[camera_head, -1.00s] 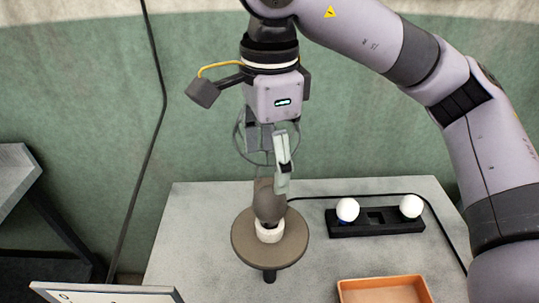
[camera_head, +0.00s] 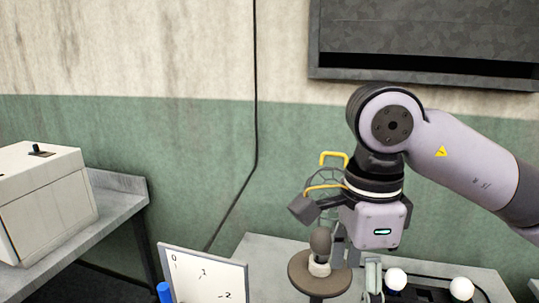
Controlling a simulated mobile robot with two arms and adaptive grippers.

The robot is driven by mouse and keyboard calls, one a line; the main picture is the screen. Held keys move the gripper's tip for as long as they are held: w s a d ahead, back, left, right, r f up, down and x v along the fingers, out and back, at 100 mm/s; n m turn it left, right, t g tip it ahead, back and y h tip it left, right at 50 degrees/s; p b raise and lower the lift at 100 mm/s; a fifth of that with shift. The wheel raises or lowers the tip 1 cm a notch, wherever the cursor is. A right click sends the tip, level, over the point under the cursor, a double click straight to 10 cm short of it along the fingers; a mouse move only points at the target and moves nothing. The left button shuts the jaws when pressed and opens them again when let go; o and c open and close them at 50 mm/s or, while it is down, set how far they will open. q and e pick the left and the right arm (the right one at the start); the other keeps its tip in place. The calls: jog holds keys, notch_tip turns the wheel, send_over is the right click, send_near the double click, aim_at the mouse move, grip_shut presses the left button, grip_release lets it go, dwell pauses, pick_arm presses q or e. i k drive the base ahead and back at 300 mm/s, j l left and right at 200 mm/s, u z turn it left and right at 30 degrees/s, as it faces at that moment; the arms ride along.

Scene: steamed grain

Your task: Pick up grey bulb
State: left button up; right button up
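The grey bulb (camera_head: 321,241) stands upright in a white socket (camera_head: 319,266) on a round brown stand (camera_head: 305,282) on the grey table. My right gripper (camera_head: 357,270) points down just to the right of the bulb. Its fingers appear apart, with one pale finger low in front and the other partly hidden near the bulb. The bulb is not between them, and nothing shows in the grip. My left gripper is not in view.
Two white bulbs (camera_head: 396,279) (camera_head: 461,288) sit in a black holder to the right. A white board (camera_head: 205,275) stands at front left, beside a blue object (camera_head: 164,292). A beige box (camera_head: 40,200) is on the left table. A dark panel hangs on the wall.

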aim_at(320, 241)
jog(key=k, duration=1.3)
